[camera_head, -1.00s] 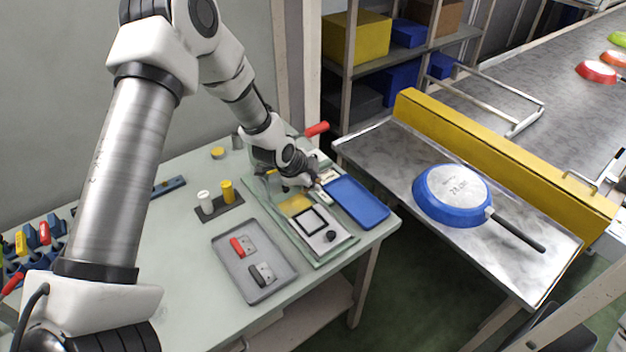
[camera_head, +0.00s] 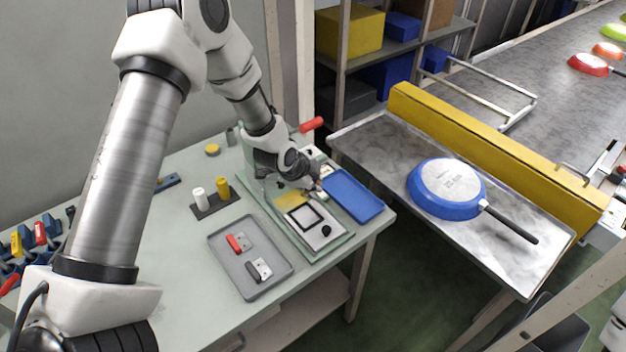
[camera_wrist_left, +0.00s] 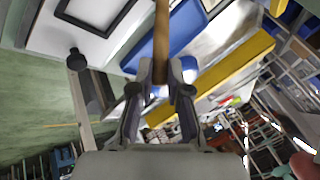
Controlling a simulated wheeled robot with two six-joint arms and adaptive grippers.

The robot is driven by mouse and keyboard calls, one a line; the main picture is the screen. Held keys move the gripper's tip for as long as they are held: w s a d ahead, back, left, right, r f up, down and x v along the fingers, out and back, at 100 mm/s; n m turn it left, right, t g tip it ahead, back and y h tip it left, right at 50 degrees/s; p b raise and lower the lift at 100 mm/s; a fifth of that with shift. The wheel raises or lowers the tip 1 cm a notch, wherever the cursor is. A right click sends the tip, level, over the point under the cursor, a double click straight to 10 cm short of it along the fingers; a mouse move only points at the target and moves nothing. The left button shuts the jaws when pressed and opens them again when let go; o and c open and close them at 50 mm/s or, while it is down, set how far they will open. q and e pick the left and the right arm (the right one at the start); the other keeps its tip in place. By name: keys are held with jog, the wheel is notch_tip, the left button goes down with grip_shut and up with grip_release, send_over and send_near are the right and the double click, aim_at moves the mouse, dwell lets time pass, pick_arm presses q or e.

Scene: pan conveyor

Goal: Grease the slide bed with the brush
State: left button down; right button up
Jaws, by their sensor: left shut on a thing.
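My left gripper (camera_head: 312,184) is over the far right part of a fixture on the bench. In the left wrist view my left gripper (camera_wrist_left: 160,78) is shut on a wooden stick-like handle (camera_wrist_left: 161,38), which I take as the brush's. The brush's bristles are hidden or out of the frame. The fixture has a pale green base (camera_head: 325,252), a yellowish patch and a light plate with a black square frame (camera_head: 318,208) and a black knob (camera_head: 326,230). I take this as the slide bed's fixture; the gripper hides part of it. My right gripper is not in view.
A blue tray (camera_head: 366,211) lies right beside the fixture. A grey tray (camera_head: 219,263) holds a red-handled and a black-handled piece. White (camera_head: 200,199) and yellow (camera_head: 223,188) cylinders stand left. A blue pan (camera_head: 421,196) lies upside down on the metal table right.

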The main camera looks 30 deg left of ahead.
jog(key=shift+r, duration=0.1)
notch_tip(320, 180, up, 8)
jog(key=p, duration=0.8)
dwell(0.5)
